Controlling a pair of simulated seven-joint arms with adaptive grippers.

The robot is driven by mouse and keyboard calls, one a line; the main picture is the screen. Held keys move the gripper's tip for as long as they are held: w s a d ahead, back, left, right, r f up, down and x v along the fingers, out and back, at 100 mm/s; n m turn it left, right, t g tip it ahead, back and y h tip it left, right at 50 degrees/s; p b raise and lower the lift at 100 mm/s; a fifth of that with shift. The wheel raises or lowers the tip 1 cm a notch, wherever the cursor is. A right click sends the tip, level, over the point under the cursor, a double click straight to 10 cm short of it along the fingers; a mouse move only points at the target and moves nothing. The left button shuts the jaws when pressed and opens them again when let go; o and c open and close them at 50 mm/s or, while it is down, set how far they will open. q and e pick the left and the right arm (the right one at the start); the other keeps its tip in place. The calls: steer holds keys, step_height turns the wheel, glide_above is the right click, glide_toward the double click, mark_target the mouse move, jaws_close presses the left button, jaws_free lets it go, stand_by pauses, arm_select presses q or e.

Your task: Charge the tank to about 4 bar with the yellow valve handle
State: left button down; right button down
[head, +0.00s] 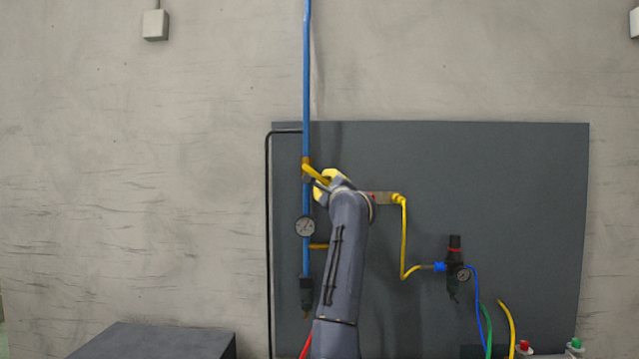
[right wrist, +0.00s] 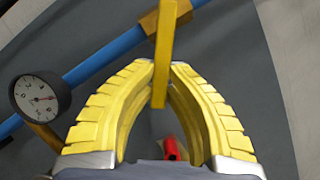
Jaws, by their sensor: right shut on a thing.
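The yellow valve handle (head: 314,172) sits on the vertical blue pipe (head: 306,80) and slants down to the right from its brass valve body. In the right wrist view the handle (right wrist: 166,45) runs from the brass body (right wrist: 168,17) down between my fingertips. My right gripper (right wrist: 163,72), with yellow ribbed fingers, is shut on the handle near its free end. A round white gauge (head: 305,227) is on the pipe below the valve; it also shows in the right wrist view (right wrist: 40,98), its exact reading too small to tell. My left gripper and the tank are not identifiable.
A dark grey panel (head: 530,190) backs the piping. Right of my arm are a yellow hose (head: 404,235) and a black regulator (head: 455,255) with a small gauge. Red (head: 523,345) and green (head: 575,343) buttons stand lower right. A dark box (head: 150,342) is lower left.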

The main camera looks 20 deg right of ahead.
steer(key=c, duration=1.4)
jaws_free()
steer(key=shift+o, duration=0.2)
steer(key=shift+s, duration=0.1)
steer(key=v, duration=1.1)
steer(key=shift+s, duration=0.35)
steer(key=shift+f, duration=0.1)
